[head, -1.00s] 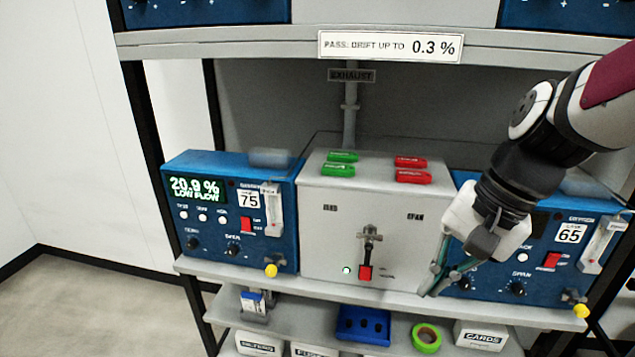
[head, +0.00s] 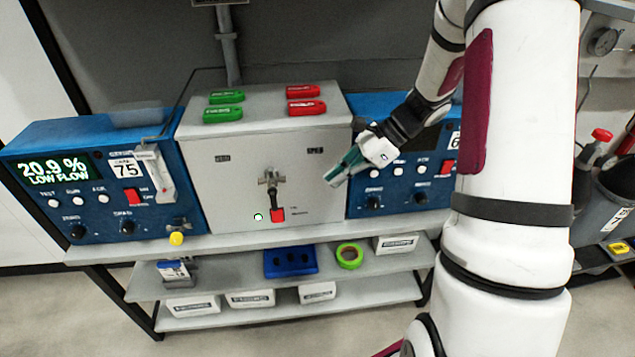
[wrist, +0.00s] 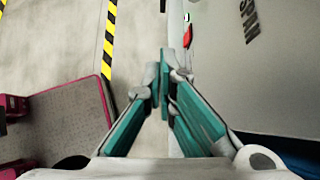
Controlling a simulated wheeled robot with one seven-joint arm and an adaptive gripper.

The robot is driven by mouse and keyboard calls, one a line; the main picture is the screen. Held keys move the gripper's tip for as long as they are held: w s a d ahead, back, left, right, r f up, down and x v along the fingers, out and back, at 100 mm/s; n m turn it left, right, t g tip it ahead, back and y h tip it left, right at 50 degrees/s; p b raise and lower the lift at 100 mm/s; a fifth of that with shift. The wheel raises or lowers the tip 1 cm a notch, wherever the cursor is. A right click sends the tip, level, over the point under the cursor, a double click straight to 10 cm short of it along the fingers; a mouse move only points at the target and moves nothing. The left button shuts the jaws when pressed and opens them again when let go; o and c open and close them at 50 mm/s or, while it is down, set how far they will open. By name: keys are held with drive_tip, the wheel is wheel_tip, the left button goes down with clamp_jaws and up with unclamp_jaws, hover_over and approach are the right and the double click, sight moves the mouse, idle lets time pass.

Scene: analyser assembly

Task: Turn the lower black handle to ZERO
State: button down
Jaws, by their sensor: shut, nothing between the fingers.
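The grey box (head: 205,185) stands on the shelf with a handle on its front. The handle hangs down: a black stem (head: 274,196) below a metal bracket (head: 269,177), with a red piece (head: 278,214) at its lower end. Small labels sit on the panel at upper left (head: 222,158) and upper right (head: 315,150); they are too small to read in the head view. My gripper (head: 334,178), with teal fingers, is shut and empty near the panel's right edge, apart from the handle. In the wrist view, the fingertips (wrist: 164,90) meet beside the grey panel (wrist: 255,85), and a red piece (wrist: 187,36) shows beyond.
Blue analysers flank the box, left (head: 150,215) and right (head: 400,205). Green tags (head: 224,104) and red tags (head: 305,100) lie on top. A lower shelf holds a blue tray (head: 291,262) and green tape (head: 349,256). My arm covers much of the right.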

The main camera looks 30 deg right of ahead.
sight(274, 200)
drive_tip(key=a+r+x, duration=0.2)
drive_tip(key=x, duration=0.9)
drive_tip(key=shift+w+a+f+p, duration=0.25)
drive_tip(key=shift+w+p, duration=0.15)
drive_tip(key=shift+p, duration=0.05)
